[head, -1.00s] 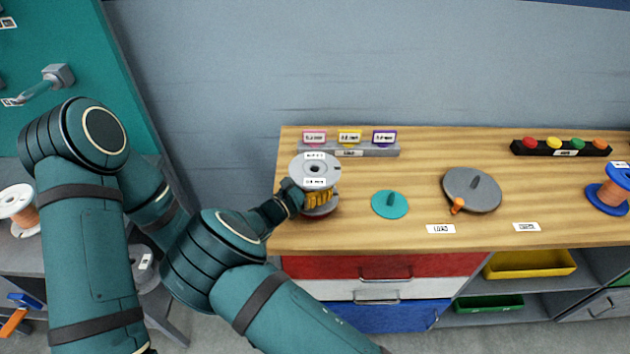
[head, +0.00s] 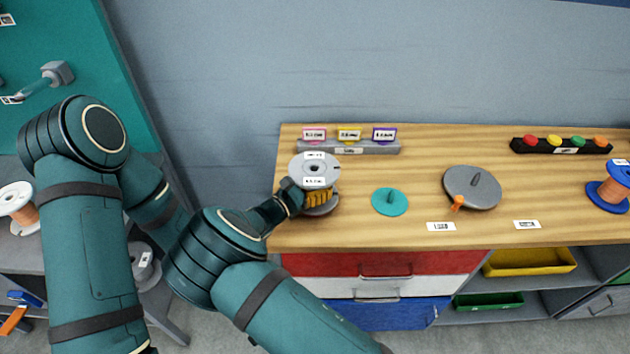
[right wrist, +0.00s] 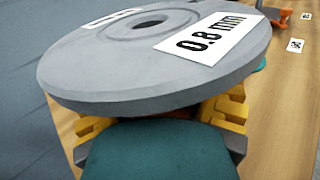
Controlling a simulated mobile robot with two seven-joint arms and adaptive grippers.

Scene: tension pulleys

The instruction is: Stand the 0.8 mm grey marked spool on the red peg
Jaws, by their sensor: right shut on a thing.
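The grey spool (head: 315,166) is at the left end of the wooden bench, upright in the head view, with white labels on its top flange. In the right wrist view its grey flange (right wrist: 120,75) fills the upper part, and one label reads 0.8 mm. My right gripper (head: 316,197) has its yellow fingers shut on the spool between the two flanges. I cannot tell whether the spool's lower flange touches the bench. The red peg is not seen; the spool and gripper cover the area below them. My left arm shows at the left, but its gripper is not seen.
A rack (head: 375,149) with three labelled tags stands behind. A blue-flanged spool (head: 618,175) stands at the far right.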

